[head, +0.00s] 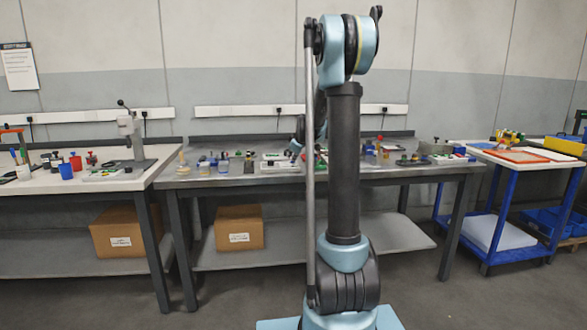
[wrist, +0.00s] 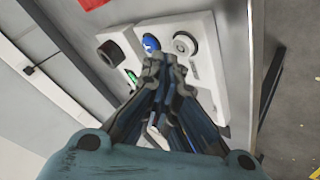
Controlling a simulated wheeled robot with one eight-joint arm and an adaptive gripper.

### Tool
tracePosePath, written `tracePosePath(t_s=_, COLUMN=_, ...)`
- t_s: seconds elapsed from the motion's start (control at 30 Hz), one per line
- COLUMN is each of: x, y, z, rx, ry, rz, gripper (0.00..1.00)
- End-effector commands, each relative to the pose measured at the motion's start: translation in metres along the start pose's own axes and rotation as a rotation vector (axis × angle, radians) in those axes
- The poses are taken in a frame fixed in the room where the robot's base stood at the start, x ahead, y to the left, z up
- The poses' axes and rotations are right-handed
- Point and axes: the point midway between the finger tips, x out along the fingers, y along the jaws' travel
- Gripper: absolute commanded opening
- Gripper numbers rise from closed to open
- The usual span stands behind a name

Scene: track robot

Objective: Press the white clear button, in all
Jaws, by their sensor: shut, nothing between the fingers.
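The white button (wrist: 184,44) is a round pale cap in a dark ring on a white panel (wrist: 207,75) in the wrist view. My gripper (wrist: 163,62) is shut and empty. Its fingertips appear just below and left of the white button, close to a blue button (wrist: 151,43). I cannot tell whether they touch the panel. In the head view the white panel (head: 281,163) lies on the middle bench, and my arm hides part of that area.
A black knob (wrist: 110,52) and a green part (wrist: 131,76) sit on the panel left of the fingers. The middle bench (head: 225,181) holds several small items on both sides. A left bench (head: 110,185) and a blue cart (head: 498,233) flank it.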

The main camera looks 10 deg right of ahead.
Motion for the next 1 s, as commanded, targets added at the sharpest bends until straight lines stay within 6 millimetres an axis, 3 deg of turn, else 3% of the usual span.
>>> tracePosePath(t_s=1.0, x=0.0061, y=-0.0055, z=0.0049, rx=0.0, ry=0.0, rz=0.0, gripper=0.0)
